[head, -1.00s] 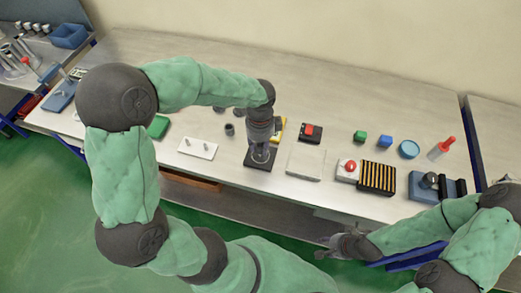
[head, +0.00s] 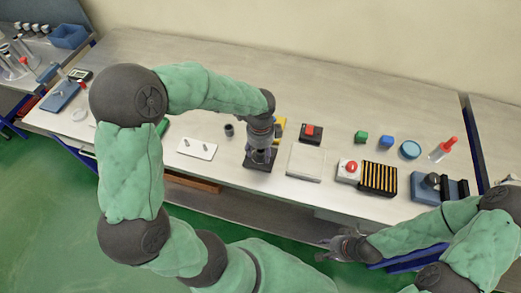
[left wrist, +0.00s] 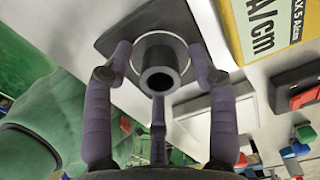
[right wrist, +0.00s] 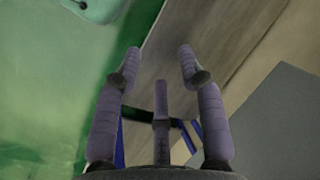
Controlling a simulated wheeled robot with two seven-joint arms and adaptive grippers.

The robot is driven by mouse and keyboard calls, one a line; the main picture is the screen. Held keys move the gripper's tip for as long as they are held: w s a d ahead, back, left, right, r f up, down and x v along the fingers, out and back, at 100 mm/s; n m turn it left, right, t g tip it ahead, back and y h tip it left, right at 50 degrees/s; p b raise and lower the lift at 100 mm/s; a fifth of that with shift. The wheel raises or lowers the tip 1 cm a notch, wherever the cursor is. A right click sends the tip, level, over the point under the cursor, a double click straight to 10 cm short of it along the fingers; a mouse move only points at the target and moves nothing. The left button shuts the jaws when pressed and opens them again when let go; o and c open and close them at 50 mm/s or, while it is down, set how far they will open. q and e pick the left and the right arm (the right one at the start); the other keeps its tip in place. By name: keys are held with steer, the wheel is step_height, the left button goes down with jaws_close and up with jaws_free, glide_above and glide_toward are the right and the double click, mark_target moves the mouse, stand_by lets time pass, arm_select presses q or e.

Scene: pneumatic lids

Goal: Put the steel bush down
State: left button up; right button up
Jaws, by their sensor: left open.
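The steel bush (left wrist: 160,78) is a dark grey hollow cylinder, seen end-on in the left wrist view. It is at a pale ring on a dark square plate (left wrist: 115,40); that plate also shows in the head view (head: 255,166). My left gripper (left wrist: 165,58) is open, with its fingers spread around the bush and gaps at both sides. In the head view my left gripper (head: 260,158) is over the plate and hides the bush. My right gripper (right wrist: 160,62) is open and empty, off the bench's front edge in the head view (head: 328,248).
A yellow-labelled block (head: 279,128) stands close behind the plate. A white pegged board (head: 197,149) and a small dark cylinder (head: 229,130) are to the left. A pale flat plate (head: 305,163) and a red-button box (head: 348,171) are to the right. The back of the bench is clear.

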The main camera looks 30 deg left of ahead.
arm_select(q)
steer(key=shift+r, duration=0.1)
step_height(320, 180, up, 12)
steer(key=p, duration=0.3)
